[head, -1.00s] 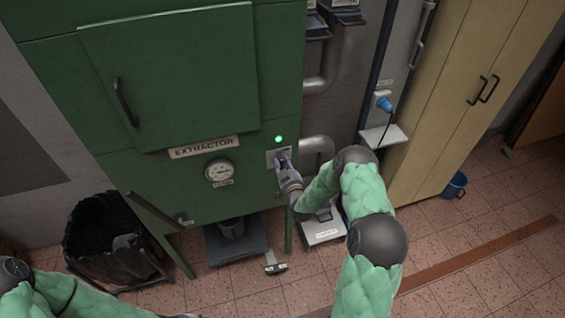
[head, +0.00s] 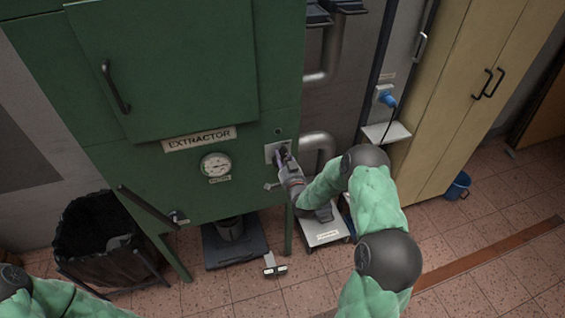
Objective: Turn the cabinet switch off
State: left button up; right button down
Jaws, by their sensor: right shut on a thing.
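The green extractor cabinet (head: 270,95) fills the left and middle of the head view. Its switch sits on a small grey plate (head: 271,150) on the lower right of the front, right of the round gauge. My right gripper (head: 282,157) is at this plate, shut on the switch. The fingers hide most of the switch, so its exact position cannot be seen. The small indicator lamp (head: 278,131) above the plate is dark. My left arm shows at the bottom left, but its gripper is out of view.
A black bin (head: 95,235) stands at the lower left. A blue plug (head: 387,98) and a yellow cabinet (head: 455,90) are to the right. The tiled floor at lower right is mostly clear.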

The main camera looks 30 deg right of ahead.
jog(key=m+b, duration=0.2)
jog(key=m, duration=0.1)
jog(key=f+m+b, duration=0.1)
jog(key=m+b, duration=0.2)
jog(key=shift+b, duration=0.3)
jog(key=m+b, duration=0.3)
jog(key=m, duration=0.2)
jog(key=shift+b, duration=0.3)
jog(key=shift+m, duration=0.3)
jog(key=c, duration=1)
grip_release()
jog(key=v, duration=1.2)
jog(key=shift+r, duration=0.1)
